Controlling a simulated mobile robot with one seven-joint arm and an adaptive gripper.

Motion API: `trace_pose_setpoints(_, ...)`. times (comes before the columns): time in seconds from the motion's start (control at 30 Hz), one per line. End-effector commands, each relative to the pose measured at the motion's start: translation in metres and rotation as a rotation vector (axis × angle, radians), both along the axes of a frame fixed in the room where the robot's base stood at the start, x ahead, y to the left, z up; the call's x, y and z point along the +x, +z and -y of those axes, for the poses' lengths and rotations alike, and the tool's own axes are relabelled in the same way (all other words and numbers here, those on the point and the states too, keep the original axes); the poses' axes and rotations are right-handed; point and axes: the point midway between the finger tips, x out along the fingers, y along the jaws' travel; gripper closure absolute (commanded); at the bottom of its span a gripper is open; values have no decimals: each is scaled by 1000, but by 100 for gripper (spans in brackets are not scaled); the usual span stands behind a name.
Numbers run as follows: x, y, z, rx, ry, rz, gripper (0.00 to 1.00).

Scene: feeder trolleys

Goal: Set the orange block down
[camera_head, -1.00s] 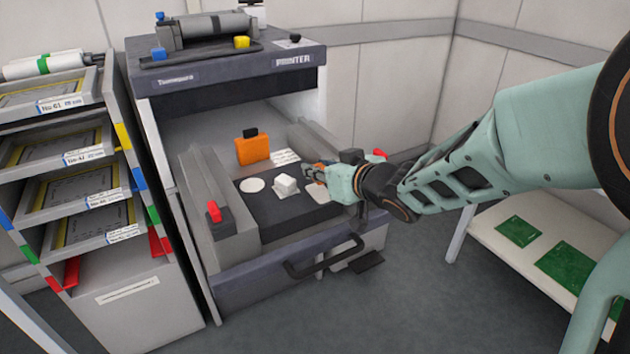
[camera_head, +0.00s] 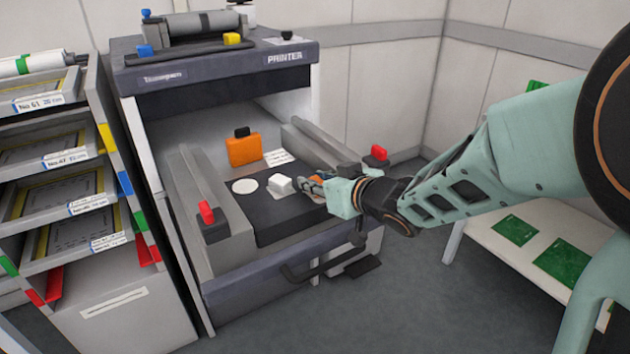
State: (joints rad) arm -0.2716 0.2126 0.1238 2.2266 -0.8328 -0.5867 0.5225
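An orange block with a black top (camera_head: 244,150) stands upright at the back of the printer's open drawer, apart from my gripper. A white block (camera_head: 281,185) sits on the dark plate (camera_head: 265,213), between two pale round spots. The left spot (camera_head: 245,186) is bare; the right one (camera_head: 317,196) is partly hidden by my gripper. My gripper (camera_head: 308,187) is low over the plate, just right of the white block. A small orange patch (camera_head: 317,176) shows behind its fingers; I cannot tell whether it is a held piece. The finger gap is too small to read.
Grey side rails with red knobs (camera_head: 206,212) flank the plate. The printer's top (camera_head: 210,62) overhangs the drawer, and a dark handle (camera_head: 320,265) sticks out in front. A tray rack (camera_head: 75,180) stands at left. A white table (camera_head: 485,230) with green boards stands at right.

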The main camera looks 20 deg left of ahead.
Motion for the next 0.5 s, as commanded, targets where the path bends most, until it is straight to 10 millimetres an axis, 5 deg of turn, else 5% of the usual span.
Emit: trace_pose_setpoints(0.5, -10, 14, 13, 0, -2, 1, 71)
